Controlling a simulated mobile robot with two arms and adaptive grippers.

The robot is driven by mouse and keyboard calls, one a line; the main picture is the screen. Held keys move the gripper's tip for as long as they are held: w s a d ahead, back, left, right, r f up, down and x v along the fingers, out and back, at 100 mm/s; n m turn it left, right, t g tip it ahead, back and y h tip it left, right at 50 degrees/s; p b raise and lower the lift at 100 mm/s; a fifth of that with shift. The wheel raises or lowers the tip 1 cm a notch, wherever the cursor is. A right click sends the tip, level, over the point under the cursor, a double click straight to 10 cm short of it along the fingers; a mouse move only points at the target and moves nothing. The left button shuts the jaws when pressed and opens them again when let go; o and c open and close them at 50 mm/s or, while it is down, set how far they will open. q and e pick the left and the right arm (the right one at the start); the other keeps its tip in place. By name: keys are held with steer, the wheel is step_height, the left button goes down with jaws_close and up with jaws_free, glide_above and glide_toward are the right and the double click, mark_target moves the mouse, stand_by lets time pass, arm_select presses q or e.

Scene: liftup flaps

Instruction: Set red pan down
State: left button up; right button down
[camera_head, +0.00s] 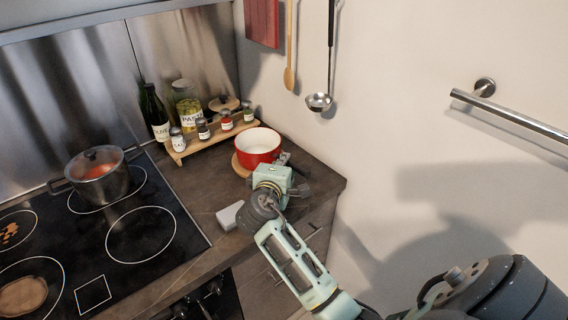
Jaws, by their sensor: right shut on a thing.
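The red pan (258,148), white inside, is at the corner end of the counter. It is upright, over a round wooden board (238,166); I cannot tell whether it rests on the board or hangs just above it. My right gripper (283,163) is at the near right side of the pan, shut on it. The gripper and wrist hide the handle and part of the pan's near side. My left gripper is not in view.
A wooden rack (179,157) with several small jars stands behind the pan. A grey lidded pot (103,178) is on the black stove (178,245) at left. A whitish block (230,215) lies left of my wrist. A ladle (319,101) hangs on the wall.

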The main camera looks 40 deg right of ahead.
steer(key=c, duration=2.2)
jaws_free()
steer(key=shift+f, duration=0.15)
steer(key=o, duration=0.5)
steer(key=shift+s+r, duration=0.1)
steer(key=shift+r, duration=0.15)
steer(key=b+v, duration=0.1)
steer(key=v, duration=1.1)
